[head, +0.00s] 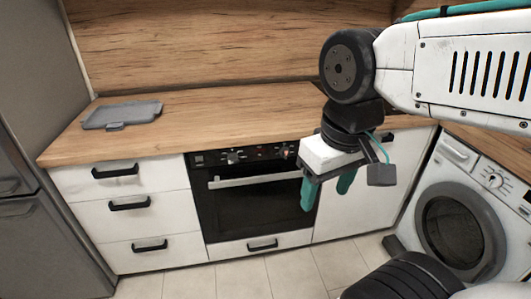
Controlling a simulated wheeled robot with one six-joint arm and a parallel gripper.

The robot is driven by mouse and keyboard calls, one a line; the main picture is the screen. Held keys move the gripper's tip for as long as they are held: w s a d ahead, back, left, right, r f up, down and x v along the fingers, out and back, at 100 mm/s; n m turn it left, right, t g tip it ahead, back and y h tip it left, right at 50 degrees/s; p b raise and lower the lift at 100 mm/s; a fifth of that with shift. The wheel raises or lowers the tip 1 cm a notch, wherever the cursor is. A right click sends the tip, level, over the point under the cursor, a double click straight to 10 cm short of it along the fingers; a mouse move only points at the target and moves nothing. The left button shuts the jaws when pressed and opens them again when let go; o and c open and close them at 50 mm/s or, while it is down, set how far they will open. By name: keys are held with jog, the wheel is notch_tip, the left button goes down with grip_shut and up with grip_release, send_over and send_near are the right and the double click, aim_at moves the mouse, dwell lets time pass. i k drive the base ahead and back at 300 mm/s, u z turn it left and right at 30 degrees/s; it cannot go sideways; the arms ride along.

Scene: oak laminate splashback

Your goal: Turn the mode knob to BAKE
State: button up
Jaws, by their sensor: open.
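The oven (258,202) is built in below the wooden counter, with a black front and a silver handle bar (255,180). Its control panel (210,159) runs along the top edge. A silver knob (233,157) shows left of the panel's middle, and another knob (285,153) shows near its right part. The knob labels are too small to read, so I cannot tell which is the mode knob or where it points. My gripper (325,199) hangs in front of the oven's right side, fingers pointing down. Its teal fingers are apart with nothing between them.
A grey board (122,114) lies on the left of the counter (200,112). White drawers (125,205) with black handles stand left of the oven. A washing machine (455,222) is at the right. A grey fridge (35,220) stands at the far left. Tiled floor (245,278) is clear before the oven.

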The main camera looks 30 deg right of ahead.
aim_at(233, 158)
jog(key=u, duration=0.45)
jog(key=k, duration=1)
jog(key=z, duration=0.6)
jog(key=i, duration=0.6)
jog(key=z, duration=0.3)
